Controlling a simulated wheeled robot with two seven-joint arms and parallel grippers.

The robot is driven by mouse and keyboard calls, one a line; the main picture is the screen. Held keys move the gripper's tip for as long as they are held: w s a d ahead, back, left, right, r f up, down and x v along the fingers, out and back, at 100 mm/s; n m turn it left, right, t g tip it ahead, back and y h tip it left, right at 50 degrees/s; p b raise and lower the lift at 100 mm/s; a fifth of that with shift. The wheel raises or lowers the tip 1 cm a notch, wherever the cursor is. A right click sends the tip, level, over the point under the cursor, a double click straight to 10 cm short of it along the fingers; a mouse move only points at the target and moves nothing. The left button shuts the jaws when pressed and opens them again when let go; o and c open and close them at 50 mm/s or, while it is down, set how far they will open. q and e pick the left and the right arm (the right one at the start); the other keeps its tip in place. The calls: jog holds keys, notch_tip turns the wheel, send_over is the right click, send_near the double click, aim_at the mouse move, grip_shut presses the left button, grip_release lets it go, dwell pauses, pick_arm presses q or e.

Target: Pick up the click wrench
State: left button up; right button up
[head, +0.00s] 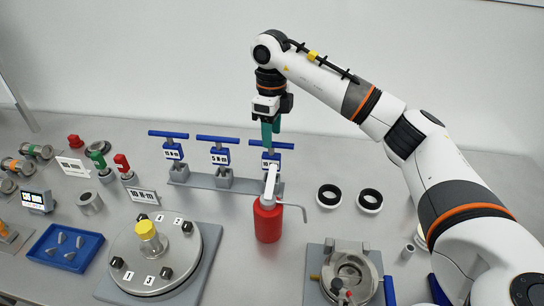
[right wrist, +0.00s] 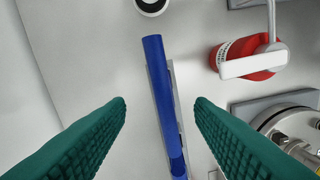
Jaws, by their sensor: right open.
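Three blue T-handled click wrenches stand in a row in a grey rack (head: 205,182) in the head view: the left one (head: 168,135), the middle one (head: 217,140) and the right one (head: 272,145). Each has a white label; the left and middle ones hold their crossbars level. My right gripper (head: 271,134) points down just above the right wrench's crossbar. Its green fingers are open and empty. In the right wrist view the blue bar (right wrist: 160,75) runs lengthwise between the fingers, apart from both. My left gripper is not in view.
A red bottle with a white top (head: 268,220) stands just in front of the right wrench. Two black-and-white rings (head: 329,197) lie to the right. A round lidded tank (head: 180,275), a blue tray (head: 88,265) and an open metal vessel (head: 345,290) are nearer.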

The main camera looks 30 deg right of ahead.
aim_at(271, 154)
jog(key=shift+f, duration=1.2)
notch_tip(271, 154, down, 4)
jog(key=shift+s+a+f+p, duration=0.15)
jog(key=shift+f+p, duration=0.05)
jog(key=shift+p, duration=1)
jog(key=shift+f, duration=0.35)
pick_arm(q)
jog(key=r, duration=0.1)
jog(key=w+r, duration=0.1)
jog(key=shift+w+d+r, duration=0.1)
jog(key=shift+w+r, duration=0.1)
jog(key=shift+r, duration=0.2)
pick_arm(e)
jog(key=shift+c, duration=0.4)
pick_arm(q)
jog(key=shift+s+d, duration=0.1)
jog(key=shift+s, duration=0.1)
pick_arm(e)
jog(key=shift+r, duration=0.1)
grip_shut()
